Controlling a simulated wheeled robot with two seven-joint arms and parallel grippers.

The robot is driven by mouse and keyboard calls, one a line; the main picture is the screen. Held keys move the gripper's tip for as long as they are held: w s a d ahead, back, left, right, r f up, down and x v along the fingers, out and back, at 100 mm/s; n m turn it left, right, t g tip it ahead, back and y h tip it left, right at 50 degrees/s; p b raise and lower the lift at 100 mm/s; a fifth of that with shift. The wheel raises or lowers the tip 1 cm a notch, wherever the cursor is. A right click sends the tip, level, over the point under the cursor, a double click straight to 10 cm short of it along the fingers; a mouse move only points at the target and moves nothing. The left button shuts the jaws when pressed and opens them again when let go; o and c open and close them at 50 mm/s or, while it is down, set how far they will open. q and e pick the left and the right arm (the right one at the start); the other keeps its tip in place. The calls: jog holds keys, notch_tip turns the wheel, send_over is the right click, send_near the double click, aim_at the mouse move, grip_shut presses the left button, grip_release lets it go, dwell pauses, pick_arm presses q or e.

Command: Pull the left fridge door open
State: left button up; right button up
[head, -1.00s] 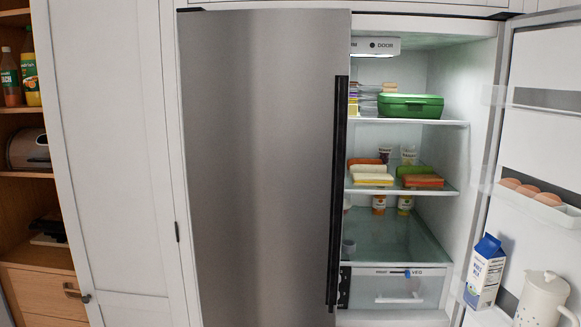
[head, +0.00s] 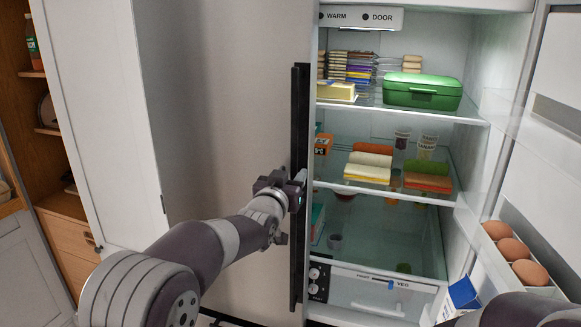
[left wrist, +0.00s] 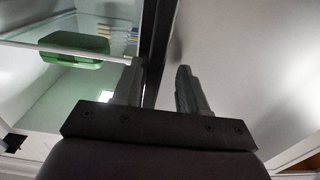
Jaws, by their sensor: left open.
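The left fridge door (head: 210,110) is a tall grey panel that looks shut or nearly shut. Its long black vertical handle (head: 299,110) runs along the door's right edge. My left gripper (head: 297,190) is at the handle, a little below its middle, and partly hides it there. In the left wrist view the two fingers of my left gripper (left wrist: 155,85) are apart, with the dark handle (left wrist: 158,45) showing between them, closer to the left finger. Whether a finger touches the handle I cannot tell. My right gripper is not in view.
The right fridge door (head: 555,130) stands open, with eggs (head: 513,252) and a milk carton (head: 460,296) on its shelves. Inside the fridge are a green box (head: 422,91) and food on glass shelves. A white cabinet panel (head: 95,120) adjoins on the left.

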pick_arm(q)
jog(key=shift+w+d+f, duration=0.1)
jog(key=shift+w+d, duration=0.15)
jog(key=shift+d, duration=0.5)
jog(key=c, duration=0.3)
grip_shut()
jog(key=shift+a, duration=0.4)
jog(key=shift+d, duration=0.1)
jog(key=shift+f, duration=0.1)
